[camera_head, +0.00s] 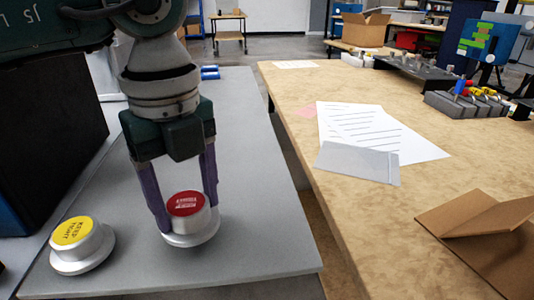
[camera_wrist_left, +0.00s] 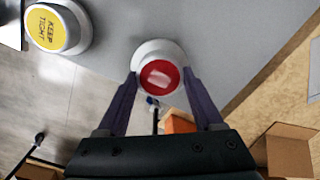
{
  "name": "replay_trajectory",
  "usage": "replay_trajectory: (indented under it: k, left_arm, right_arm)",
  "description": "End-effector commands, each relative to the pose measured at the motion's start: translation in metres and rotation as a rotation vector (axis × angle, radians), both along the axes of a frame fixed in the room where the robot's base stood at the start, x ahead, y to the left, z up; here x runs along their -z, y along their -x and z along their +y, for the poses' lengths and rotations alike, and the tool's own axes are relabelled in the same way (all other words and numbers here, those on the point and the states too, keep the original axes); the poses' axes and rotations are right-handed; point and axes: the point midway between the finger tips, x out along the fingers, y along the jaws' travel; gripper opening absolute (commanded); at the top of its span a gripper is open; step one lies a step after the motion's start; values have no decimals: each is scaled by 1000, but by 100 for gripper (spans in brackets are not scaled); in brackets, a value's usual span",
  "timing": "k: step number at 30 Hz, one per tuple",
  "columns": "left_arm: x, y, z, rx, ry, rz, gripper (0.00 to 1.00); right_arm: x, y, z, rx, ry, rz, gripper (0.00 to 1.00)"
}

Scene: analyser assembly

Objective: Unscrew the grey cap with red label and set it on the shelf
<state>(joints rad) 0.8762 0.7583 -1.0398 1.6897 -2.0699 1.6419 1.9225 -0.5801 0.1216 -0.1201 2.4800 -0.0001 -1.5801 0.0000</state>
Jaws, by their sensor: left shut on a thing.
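The grey cap with red label (camera_head: 187,206) is near the front of the grey shelf (camera_head: 262,235). A wider pale round base shows beneath it. My left gripper (camera_head: 186,212) points down, with its purple fingers on either side of the cap and shut on it. In the left wrist view the red label (camera_wrist_left: 160,77) lies between the fingertips (camera_wrist_left: 162,80). Whether the cap still touches what is under it cannot be told. My right gripper is not in view.
A grey cap with yellow label (camera_head: 75,238) sits on the shelf to the left, also in the left wrist view (camera_wrist_left: 55,28). A dark box (camera_head: 45,140) stands behind it. The shelf is clear to the right. A wooden table (camera_head: 335,215) with papers (camera_head: 370,135) lies across a gap.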

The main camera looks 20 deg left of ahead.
Motion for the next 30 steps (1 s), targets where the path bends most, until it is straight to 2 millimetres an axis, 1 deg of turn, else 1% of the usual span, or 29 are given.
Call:
replay_trajectory:
  k: [19, 28, 29, 30]
  left_arm:
    - [14, -1, 0, 0, 0, -1, 0]
    - [15, -1, 0, 0, 0, -1, 0]
    - [15, -1, 0, 0, 0, -1, 69]
    - [15, -1, 0, 0, 0, -1, 74]
  right_arm:
    - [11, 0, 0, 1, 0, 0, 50]
    - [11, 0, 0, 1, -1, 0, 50]
    - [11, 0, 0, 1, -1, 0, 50]
    - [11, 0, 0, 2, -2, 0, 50]
